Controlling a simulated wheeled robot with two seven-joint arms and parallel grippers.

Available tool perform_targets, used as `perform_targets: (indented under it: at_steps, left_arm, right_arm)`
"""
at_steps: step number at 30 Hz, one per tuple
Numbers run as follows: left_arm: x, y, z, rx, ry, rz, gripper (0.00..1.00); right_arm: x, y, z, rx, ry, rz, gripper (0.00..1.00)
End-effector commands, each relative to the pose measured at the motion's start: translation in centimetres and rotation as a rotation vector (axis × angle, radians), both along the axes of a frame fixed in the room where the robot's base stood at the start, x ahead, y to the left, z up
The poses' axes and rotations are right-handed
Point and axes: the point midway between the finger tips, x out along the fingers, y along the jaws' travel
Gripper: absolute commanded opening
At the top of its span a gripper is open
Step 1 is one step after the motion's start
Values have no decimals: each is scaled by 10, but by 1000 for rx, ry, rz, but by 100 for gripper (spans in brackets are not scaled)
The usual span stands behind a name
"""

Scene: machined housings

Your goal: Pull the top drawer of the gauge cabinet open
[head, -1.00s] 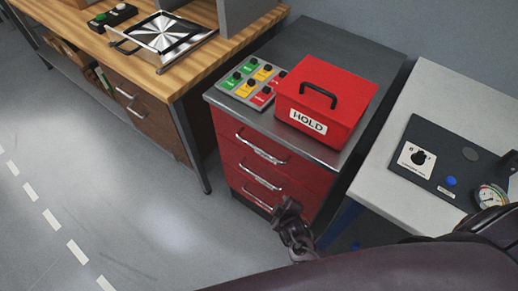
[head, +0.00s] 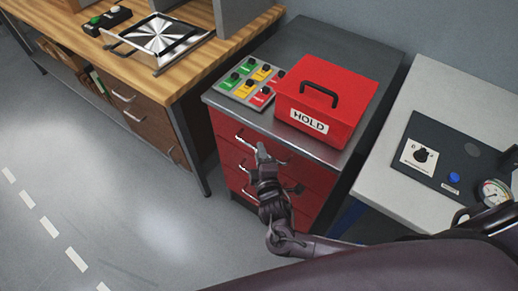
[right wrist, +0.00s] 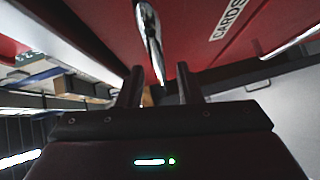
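The gauge cabinet (head: 295,45) is red with a grey top and several drawers, all looking closed. Its top drawer (head: 224,124) has a silver bar handle (head: 242,142), partly hidden behind my right gripper (head: 262,150). In the right wrist view the right gripper (right wrist: 159,70) is open, its two dark fingers apart. A shiny handle (right wrist: 149,35) runs down the picture to the gap between the fingertips, against a red drawer front with a partly cut-off label. I cannot tell whether a finger touches it. My left gripper is not in view.
A red HOLD box (head: 330,95) and a button panel (head: 250,82) stand on the cabinet. A wooden bench (head: 190,65) is to the left, a light table (head: 395,190) with a gauge panel to the right. The floor at front left is clear.

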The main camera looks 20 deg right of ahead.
Motion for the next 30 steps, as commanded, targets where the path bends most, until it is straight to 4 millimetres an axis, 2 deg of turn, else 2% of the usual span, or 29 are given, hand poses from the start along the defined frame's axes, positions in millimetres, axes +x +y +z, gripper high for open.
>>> perform_targets:
  at_steps: [3,6,14,16,22,30]
  left_arm:
    - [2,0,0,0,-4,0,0]
    - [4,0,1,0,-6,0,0]
    - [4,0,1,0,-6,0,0]
    - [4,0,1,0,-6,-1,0]
    - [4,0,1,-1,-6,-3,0]
    - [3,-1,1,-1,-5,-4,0]
  right_arm:
    - [14,-2,-2,-1,-1,0,32]
    - [20,-2,-3,1,1,0,32]
    - [22,-3,-4,1,2,-1,32]
    - [22,-3,-4,1,2,-1,27]
    - [22,-3,-4,1,2,-1,1]
    - [22,-3,-4,1,2,-1,0]
